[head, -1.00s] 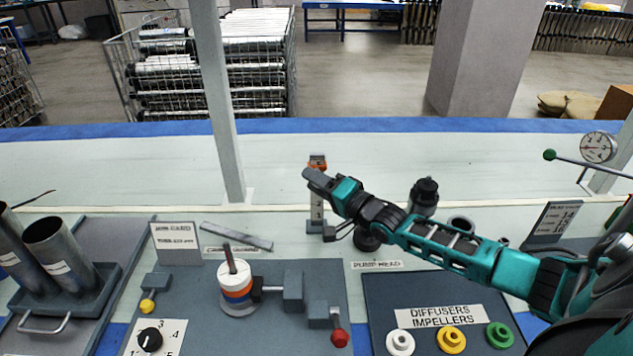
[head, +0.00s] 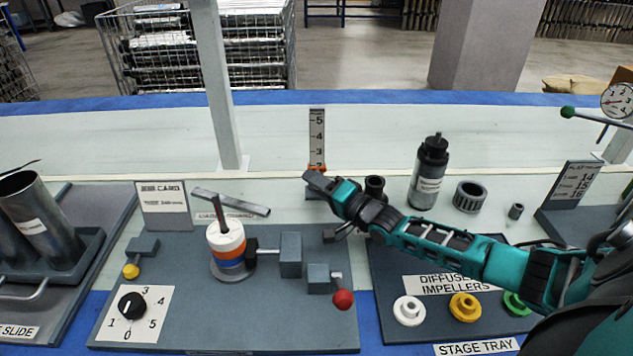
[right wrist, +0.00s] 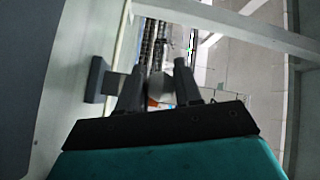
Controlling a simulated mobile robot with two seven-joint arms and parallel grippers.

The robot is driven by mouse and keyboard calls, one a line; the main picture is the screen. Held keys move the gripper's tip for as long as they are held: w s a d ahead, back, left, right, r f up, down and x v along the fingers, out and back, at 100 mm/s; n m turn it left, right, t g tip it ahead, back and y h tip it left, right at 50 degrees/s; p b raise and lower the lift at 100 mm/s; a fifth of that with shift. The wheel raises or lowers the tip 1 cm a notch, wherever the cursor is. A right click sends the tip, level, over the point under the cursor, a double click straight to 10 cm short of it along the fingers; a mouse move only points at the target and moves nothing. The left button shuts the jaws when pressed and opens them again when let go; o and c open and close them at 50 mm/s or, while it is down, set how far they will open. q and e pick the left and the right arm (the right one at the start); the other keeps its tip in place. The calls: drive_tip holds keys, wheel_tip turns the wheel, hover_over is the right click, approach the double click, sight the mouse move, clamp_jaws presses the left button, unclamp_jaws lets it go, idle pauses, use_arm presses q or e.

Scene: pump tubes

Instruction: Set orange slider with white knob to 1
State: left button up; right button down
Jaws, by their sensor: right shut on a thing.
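The upright grey scale (head: 317,130) stands at the back of the bench, with 5, 4, 3 and 2 readable from the top down. The orange slider (head: 316,167) is low on it, below the 2; the 1 is hidden. My right gripper (head: 311,177) is at the slider, in front of the scale's lower part. In the right wrist view its fingers are shut on the pale knob (right wrist: 160,88), with a bit of orange beside it. The knob is hidden in the head view. My left gripper is not in view.
A black bottle (head: 429,175) and a ribbed ring (head: 469,196) stand right of the scale. A panel with a black dial (head: 132,306), a ringed post (head: 227,245) and a red knob (head: 343,299) lies in front. A pale post (head: 217,90) rises at left.

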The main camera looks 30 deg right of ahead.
drive_tip(key=c, duration=0.8)
unclamp_jaws()
drive_tip(key=shift+c, duration=0.2)
drive_tip(key=p+v, duration=0.4)
drive_tip(key=v, duration=0.9)
drive_tip(key=shift+r, duration=0.1)
